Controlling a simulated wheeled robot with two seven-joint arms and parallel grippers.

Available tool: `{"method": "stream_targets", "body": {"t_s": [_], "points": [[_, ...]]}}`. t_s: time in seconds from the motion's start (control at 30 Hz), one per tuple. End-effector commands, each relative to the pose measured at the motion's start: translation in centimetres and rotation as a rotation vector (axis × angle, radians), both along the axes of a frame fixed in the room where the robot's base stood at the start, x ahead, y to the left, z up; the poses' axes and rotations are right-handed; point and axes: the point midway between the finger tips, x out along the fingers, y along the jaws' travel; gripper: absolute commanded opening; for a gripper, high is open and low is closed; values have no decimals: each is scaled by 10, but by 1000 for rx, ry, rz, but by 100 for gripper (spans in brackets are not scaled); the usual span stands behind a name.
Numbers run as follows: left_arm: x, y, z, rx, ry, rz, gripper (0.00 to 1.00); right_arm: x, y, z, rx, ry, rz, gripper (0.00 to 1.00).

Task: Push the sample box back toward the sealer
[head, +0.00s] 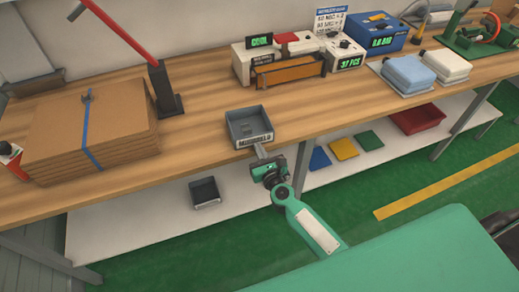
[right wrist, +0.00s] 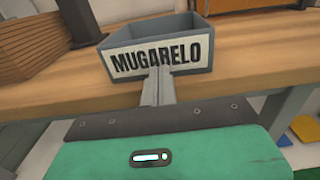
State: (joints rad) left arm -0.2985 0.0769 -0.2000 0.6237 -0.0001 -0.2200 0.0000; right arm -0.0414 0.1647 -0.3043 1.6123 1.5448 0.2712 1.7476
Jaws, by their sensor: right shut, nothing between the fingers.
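The sample box is a grey open-topped box (head: 249,125) with a white label reading MUGARELO, near the front edge of the wooden bench. It also fills the upper middle of the right wrist view (right wrist: 195,55). The sealer (head: 288,70), a white unit with an orange-brown front, a green display and a red top, stands behind it toward the back of the bench. My right gripper (head: 261,150) is shut and empty, its fingertips at the box's labelled front face. In the right wrist view the fingertips (right wrist: 159,72) overlap the label's lower edge; contact cannot be told for certain. My left gripper is not in view.
Strapped cardboard sheets (head: 85,135) and a red-handled lever stand (head: 160,85) are on the left. Folded cloth stacks (head: 408,73) and a blue machine (head: 375,35) are on the right. Bare bench (head: 215,95) lies between box and sealer. A lower shelf holds another grey box (head: 205,191).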

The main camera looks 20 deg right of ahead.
Motion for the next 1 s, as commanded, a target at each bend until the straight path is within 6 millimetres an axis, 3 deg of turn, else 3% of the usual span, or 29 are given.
{"method": "stream_targets", "body": {"t_s": [0.27,0.57,1.0], "points": [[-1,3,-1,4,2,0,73,2,0,0,0,-1,-1,0],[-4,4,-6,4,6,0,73,34,1,0,1,-1,-1,0],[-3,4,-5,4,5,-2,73,33,4,0,2,0,0,0]]}}
